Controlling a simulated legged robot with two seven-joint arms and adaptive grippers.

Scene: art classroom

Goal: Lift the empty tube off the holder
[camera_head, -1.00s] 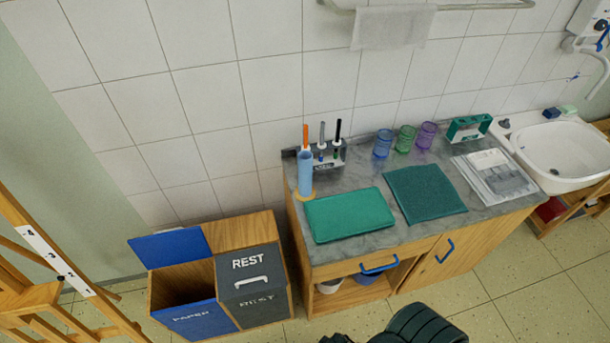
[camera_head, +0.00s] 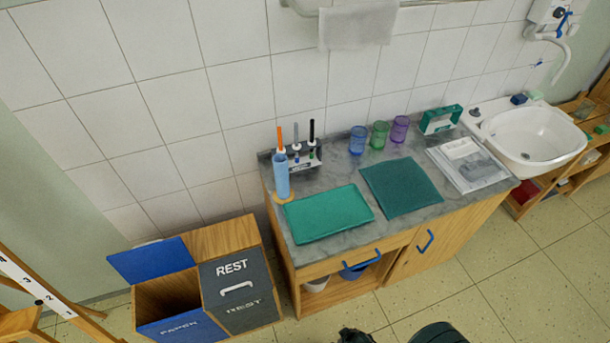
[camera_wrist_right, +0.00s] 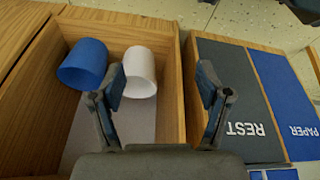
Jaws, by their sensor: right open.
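A light blue tube (camera_head: 282,177) stands upright at the left end of the counter, on a round yellowish base (camera_head: 284,198). An orange tip (camera_head: 280,136) sticks up above it; whether it belongs to the holder I cannot tell. My right gripper (camera_wrist_right: 160,76) is open and empty in the right wrist view, with its fingers apart in front of the open shelf under the counter. The tube is not in that view. Only dark parts of my arm show at the bottom edge of the head view. My left gripper is not seen.
A marker rack (camera_head: 305,161) stands just behind the tube. A green tray (camera_head: 328,213) lies beside it, with a teal mat (camera_head: 400,186) and several coloured cups further right. The REST bin (camera_head: 240,290) stands left of the counter. Blue (camera_wrist_right: 83,65) and white (camera_wrist_right: 140,72) containers sit on the shelf.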

